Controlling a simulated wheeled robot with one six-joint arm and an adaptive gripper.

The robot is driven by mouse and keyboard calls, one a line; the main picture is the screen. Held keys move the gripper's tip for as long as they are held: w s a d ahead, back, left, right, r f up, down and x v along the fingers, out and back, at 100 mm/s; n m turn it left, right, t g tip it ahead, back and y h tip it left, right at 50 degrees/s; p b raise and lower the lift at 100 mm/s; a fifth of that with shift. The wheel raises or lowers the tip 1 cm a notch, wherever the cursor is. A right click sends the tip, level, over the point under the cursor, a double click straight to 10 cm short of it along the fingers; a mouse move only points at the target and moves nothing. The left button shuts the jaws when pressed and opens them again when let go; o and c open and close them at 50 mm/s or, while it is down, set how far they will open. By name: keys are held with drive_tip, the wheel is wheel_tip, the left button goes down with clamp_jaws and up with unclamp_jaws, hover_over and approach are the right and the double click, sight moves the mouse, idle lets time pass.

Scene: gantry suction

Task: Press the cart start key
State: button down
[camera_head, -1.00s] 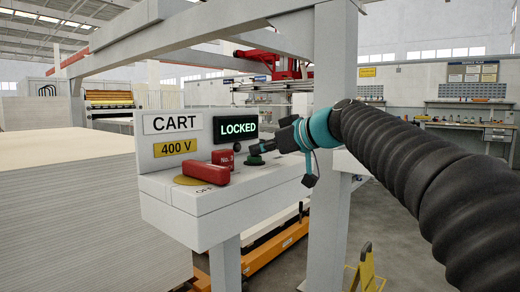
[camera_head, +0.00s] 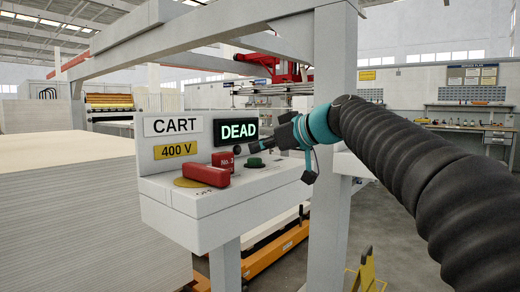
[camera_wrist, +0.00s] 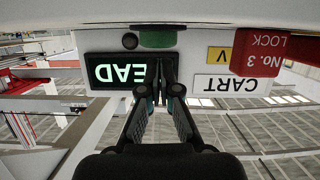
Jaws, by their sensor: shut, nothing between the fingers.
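The green key (camera_head: 255,162) sits on the ledge of the grey cart panel (camera_head: 200,203). It also shows in the wrist view (camera_wrist: 157,39), where the picture is upside down. The panel's display (camera_head: 235,131) reads DEAD in pale green letters. My gripper (camera_head: 252,154) is shut and empty, close to the green key. In the wrist view, my shut fingertips (camera_wrist: 161,64) lie in front of the display's edge, with the key just beyond them. I cannot tell whether they touch it.
A red handle (camera_head: 206,175) lies on a yellow disc by an OFF mark. A red No. 3 lock (camera_head: 224,161) and a small black round part (camera_head: 237,150) sit beside the key.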

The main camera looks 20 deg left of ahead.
drive_tip(key=r+b+v, duration=0.1)
drive_tip(key=v, duration=0.9)
drive_tip(key=shift+r, duration=0.15)
drive_tip(key=shift+s, duration=0.15)
idle(0.9)
